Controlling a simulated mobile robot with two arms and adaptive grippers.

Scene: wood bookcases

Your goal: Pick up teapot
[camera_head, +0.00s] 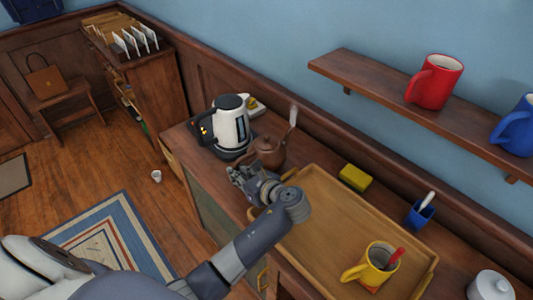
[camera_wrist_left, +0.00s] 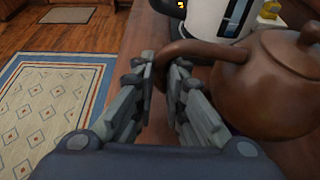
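The brown teapot (camera_head: 269,152) stands on the wooden counter beside the kettle. Its rounded body and lid show at the right of the left wrist view (camera_wrist_left: 272,85), with a curved brown handle reaching left. My left gripper (camera_head: 244,174) is at the teapot's near left side. The teapot looks upright. My right gripper is not in view.
A white kettle (camera_head: 231,122) stands just behind the teapot. A wooden tray (camera_head: 325,195) lies right of it, with a yellow mug (camera_head: 373,266) on it. A yellow sponge (camera_head: 355,178) and blue cup (camera_head: 420,214) are near the wall. A shelf (camera_head: 370,85) hangs above.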

